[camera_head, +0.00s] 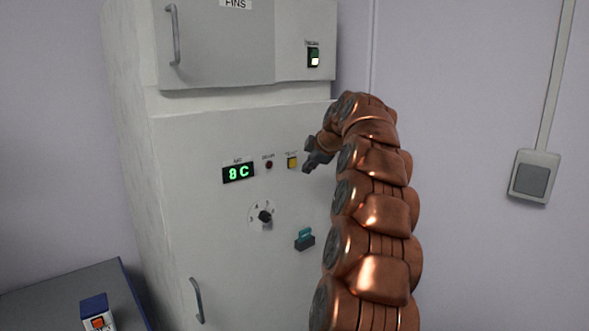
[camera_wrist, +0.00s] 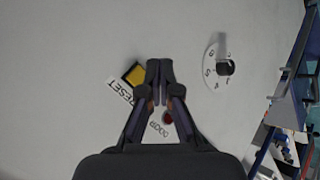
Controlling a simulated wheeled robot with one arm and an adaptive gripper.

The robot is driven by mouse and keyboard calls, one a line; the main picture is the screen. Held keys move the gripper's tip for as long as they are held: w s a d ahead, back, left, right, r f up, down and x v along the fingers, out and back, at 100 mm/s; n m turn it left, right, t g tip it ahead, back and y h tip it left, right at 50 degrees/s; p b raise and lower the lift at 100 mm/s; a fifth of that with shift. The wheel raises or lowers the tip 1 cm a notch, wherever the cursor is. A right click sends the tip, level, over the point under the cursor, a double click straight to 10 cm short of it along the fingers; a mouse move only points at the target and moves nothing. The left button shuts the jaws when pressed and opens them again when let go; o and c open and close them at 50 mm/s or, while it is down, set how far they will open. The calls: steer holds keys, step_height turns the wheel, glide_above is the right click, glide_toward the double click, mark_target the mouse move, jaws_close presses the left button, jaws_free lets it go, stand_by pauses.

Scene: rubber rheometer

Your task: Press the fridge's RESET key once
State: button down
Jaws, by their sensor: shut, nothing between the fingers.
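The RESET key is a yellow square button on the fridge's pale front. It shows in the head view (camera_head: 292,162) and in the wrist view (camera_wrist: 134,74), where its RESET label lies beside it. My gripper (camera_head: 308,158) is just right of the key in the head view. In the wrist view my gripper's (camera_wrist: 159,66) fingertips are together with nothing between them, right of the key. No contact with the key shows, and the gap to the panel is hard to judge. The fridge (camera_head: 190,210) stands upright with its door closed.
Near the key are a red DOOR lamp (camera_head: 269,165), a green display (camera_head: 238,173) reading 8C, a dial (camera_head: 264,216) and a teal switch (camera_head: 305,237). The dial also shows in the wrist view (camera_wrist: 225,68). A wall switch (camera_head: 533,177) is at right.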

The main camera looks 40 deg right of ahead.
steer(key=shift+s+b, duration=0.65)
steer(key=shift+s, duration=0.6)
steer(key=a+f+m+g+y, duration=0.1)
steer(key=a+f+g+y, duration=0.2)
steer(key=a, duration=1.5)
steer(key=s+a+f+m+g, duration=0.1)
steer(key=s+a+f, duration=0.3)
steer(key=a, duration=0.4)
steer(key=s+a+f+m+g, duration=0.1)
steer(key=s+a+f, duration=0.35)
steer(key=a, duration=0.45)
steer(key=s+a+f+m+g, duration=0.2)
steer(key=s+f, duration=0.3)
steer(key=s, duration=0.4)
steer(key=s+a+f+m+g, duration=0.1)
steer(key=s+a+f, duration=0.3)
steer(key=s, duration=0.5)
steer(key=s+a+f+m+g+h, duration=0.1)
steer(key=s+a+f+m+g, duration=0.1)
steer(key=s+f, duration=0.4)
steer(key=s+m, duration=0.1)
steer(key=s, duration=0.3)
steer(key=shift+a+m+g, duration=0.3)
steer(key=shift+a, duration=0.1)
